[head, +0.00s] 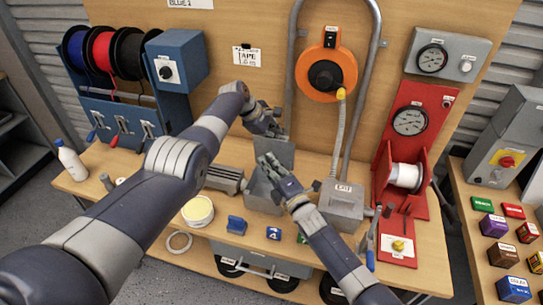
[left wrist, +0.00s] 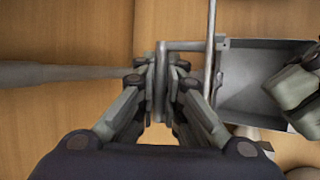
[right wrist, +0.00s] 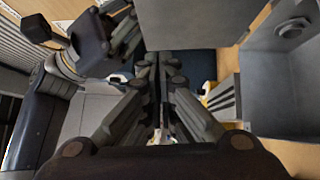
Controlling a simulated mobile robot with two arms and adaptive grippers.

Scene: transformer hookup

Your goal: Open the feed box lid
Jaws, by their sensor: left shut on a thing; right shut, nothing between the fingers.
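The feed box (head: 258,200) is a grey metal box at the middle of the bench; its lid (head: 280,152) stands raised, roughly upright, at the back of the open box. My right gripper (head: 268,166) is shut and empty, just in front of the lid over the box. In the right wrist view its closed fingers (right wrist: 159,75) are beside the box interior (right wrist: 295,85).
A grey box labelled EXIT (head: 342,203) stands right of the feed box, below an orange tape reel (head: 326,72). A grey conduit (head: 376,100) rises behind. A red stand (head: 412,95) is farther right. A yellow-topped tub (head: 198,212) and blue block (head: 236,225) are in front.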

